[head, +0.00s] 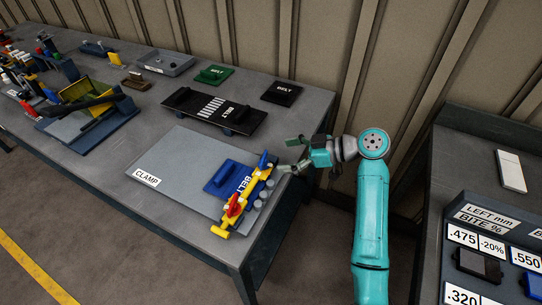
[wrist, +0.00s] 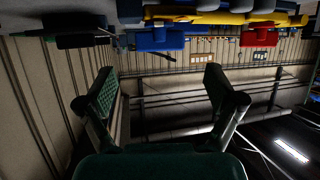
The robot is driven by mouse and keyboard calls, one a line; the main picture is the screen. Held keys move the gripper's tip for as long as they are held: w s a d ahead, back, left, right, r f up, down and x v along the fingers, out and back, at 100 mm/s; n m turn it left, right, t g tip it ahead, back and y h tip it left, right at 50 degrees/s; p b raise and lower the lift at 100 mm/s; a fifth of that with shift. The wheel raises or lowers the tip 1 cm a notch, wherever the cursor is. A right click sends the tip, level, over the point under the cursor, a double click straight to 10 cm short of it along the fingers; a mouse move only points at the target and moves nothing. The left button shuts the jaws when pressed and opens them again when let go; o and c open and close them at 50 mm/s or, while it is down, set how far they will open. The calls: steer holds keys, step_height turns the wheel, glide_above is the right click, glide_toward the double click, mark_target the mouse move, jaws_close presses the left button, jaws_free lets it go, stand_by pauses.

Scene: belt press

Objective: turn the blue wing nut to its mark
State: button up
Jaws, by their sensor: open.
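The blue wing nut (head: 264,160) stands at the far end of a yellow clamp bar (head: 247,203) on the grey CLAMP plate (head: 182,158). A red wing nut (head: 235,206) sits at the near end. In the wrist view the blue wing nut (wrist: 156,39) shows at the top, above the gap between my fingers, with the red one (wrist: 260,38) to its right. My gripper (head: 288,154) is open and empty, just right of the blue wing nut and apart from it. Its fingers also show in the wrist view (wrist: 160,82). The mark cannot be made out.
A blue BELT piece (head: 224,178) lies by the bar. Grey knobs (head: 258,205) line its right side. The bench's right edge is close to my gripper. A side table with a label board (head: 492,240) stands at right.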

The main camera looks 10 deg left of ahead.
steer(key=shift+v, duration=2.45)
steer(key=s+f+m+t, duration=0.1)
steer(key=f, duration=0.2)
steer(key=s+f+m+t, duration=0.1)
steer(key=f+m, duration=0.1)
steer(key=f, duration=0.2)
steer(key=s+f+m+t+h, duration=0.1)
steer(key=f, duration=0.2)
steer(key=shift+d+f+m, duration=0.15)
steer(key=shift+f+m, duration=0.05)
steer(key=shift+m, duration=0.1)
steer(key=s+d+f+m+t+h, duration=0.3)
steer(key=s+d+f+m+h, duration=0.15)
steer(key=s+f, duration=0.4)
steer(key=s+d+f+m+t+h, duration=0.3)
steer(key=s+f+m, duration=0.2)
steer(key=s+f, duration=0.3)
steer(key=s+d+m+h, duration=0.1)
steer(key=s+d+h, duration=0.15)
steer(key=s, duration=0.65)
steer(key=s+d+r+t+h, duration=0.1)
steer(key=s+d+r+t, duration=0.1)
steer(key=s+r, duration=0.6)
steer(key=s+d+r+m+t+h, duration=0.1)
steer(key=s+d+r+t, duration=0.1)
steer(key=s+r, duration=0.7)
steer(key=s+d, duration=0.1)
steer(key=s, duration=0.2)
steer(key=shift+d+r, duration=0.15)
steer(key=shift+r, duration=0.1)
